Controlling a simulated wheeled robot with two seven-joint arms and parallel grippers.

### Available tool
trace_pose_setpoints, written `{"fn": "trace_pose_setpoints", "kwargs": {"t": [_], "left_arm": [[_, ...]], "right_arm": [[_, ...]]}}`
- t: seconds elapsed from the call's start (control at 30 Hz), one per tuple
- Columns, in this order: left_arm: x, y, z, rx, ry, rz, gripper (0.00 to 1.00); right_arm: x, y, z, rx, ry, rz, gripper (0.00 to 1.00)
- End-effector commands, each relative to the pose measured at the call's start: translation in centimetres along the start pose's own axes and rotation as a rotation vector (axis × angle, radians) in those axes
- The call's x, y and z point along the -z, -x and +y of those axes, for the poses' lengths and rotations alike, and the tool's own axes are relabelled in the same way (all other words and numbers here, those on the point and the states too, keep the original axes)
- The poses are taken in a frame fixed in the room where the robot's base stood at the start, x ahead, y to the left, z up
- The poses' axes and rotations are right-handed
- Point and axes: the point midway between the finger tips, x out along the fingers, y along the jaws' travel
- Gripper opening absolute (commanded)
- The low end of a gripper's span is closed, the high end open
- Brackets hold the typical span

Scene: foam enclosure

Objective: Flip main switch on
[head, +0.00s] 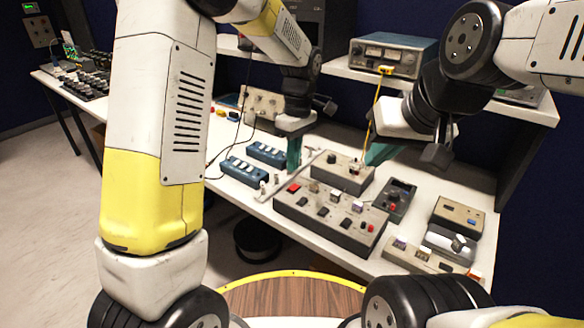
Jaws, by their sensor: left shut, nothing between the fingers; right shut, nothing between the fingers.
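A grey control box (330,222) on the white bench carries several switches and buttons, with a red one (293,188) at its left end. A smaller grey box (342,172) stands behind it with a dark switch and a yellow cable plugged in. I cannot tell which control is the main switch. My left gripper (293,165) is shut and empty, pointing down just behind the left end of the control box. My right gripper (370,158) is shut and empty, close to the right side of the smaller box; its fingertips are partly hard to make out.
Two blue switch boxes (246,173) lie to the left. A dark handheld-like unit (399,199) and several grey boxes (457,216) stand to the right. A blue-grey instrument (392,55) sits on the shelf, with the yellow cable (375,110) hanging near my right gripper.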

Motion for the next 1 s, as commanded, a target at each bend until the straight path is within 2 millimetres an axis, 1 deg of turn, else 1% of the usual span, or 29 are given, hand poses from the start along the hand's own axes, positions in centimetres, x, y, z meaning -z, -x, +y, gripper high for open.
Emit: {"fn": "trace_pose_setpoints", "kwargs": {"t": [0.03,0.1,0.2,0.33,0.5,0.77,0.9,1.0], "left_arm": [[0.0,-1.2,-0.1,0.005,0.000,-0.001,0.00],[0.0,-2.5,-0.1,0.004,0.000,-0.001,0.00],[0.0,-4.1,-0.1,0.004,0.000,-0.001,0.00],[0.0,-5.4,-0.1,0.002,-0.001,0.000,0.00],[0.0,-6.1,0.0,0.000,0.000,0.001,0.00],[0.0,-6.1,0.0,0.000,0.000,0.001,0.00],[0.0,-6.5,-0.1,0.001,-0.001,0.000,0.00],[0.0,-6.5,-0.1,0.002,-0.001,0.000,0.00]], "right_arm": [[0.0,0.0,0.0,0.000,0.000,0.000,0.00],[0.0,0.0,0.0,0.000,0.000,0.000,0.00],[0.0,0.0,0.0,0.000,0.000,0.000,0.00],[0.0,0.0,0.0,0.000,0.000,0.000,0.00],[0.0,0.0,0.0,0.000,0.000,0.000,0.00],[0.0,0.0,0.0,0.000,0.000,0.000,0.00],[0.0,0.0,0.0,0.000,0.000,0.000,0.00],[0.0,0.0,0.0,0.000,0.000,0.000,0.00]]}}
